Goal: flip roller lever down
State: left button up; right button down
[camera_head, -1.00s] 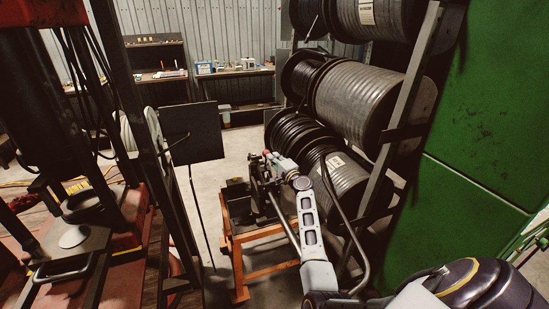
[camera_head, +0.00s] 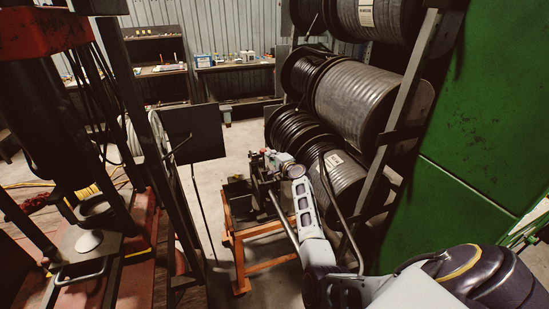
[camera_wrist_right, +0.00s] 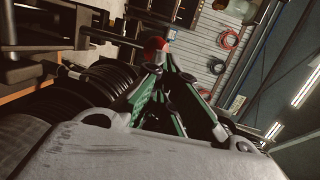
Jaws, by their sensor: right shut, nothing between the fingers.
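A dark hose machine (camera_head: 262,178) stands on an orange frame in the middle of the head view. A red knob (camera_wrist_right: 154,45) shows in the wrist view, at the end of what looks like a lever; its rod is partly hidden. My right gripper (camera_head: 272,157) is at the top of the machine. In the wrist view its green-sided fingers (camera_wrist_right: 165,58) are shut and empty, with their tips just below and beside the red knob. I cannot tell whether they touch it. My left gripper is not in view.
Hose reels (camera_head: 365,105) on a rack stand close to the right of my right arm. A green cabinet (camera_head: 480,130) is at the far right. A red and black press (camera_head: 45,115) stands at the left, with a dark panel (camera_head: 195,132) beside it. Floor is open behind the machine.

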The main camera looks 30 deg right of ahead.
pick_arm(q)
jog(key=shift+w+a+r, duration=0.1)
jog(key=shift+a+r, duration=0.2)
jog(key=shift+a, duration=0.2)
pick_arm(e)
jog(key=w, duration=0.3)
jog(key=shift+w+d+f, duration=0.15)
jog(key=shift+d+f, duration=0.2)
jog(key=shift+d, duration=0.05)
pick_arm(q)
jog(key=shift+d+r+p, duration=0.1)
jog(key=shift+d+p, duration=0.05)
jog(key=shift+p, duration=0.15)
pick_arm(e)
jog(key=shift+w, duration=0.15)
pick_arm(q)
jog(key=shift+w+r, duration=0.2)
pick_arm(e)
jog(key=shift+w+d+f+g, duration=0.1)
jog(key=shift+w+f+g, duration=0.05)
jog(key=shift+w+g, duration=0.15)
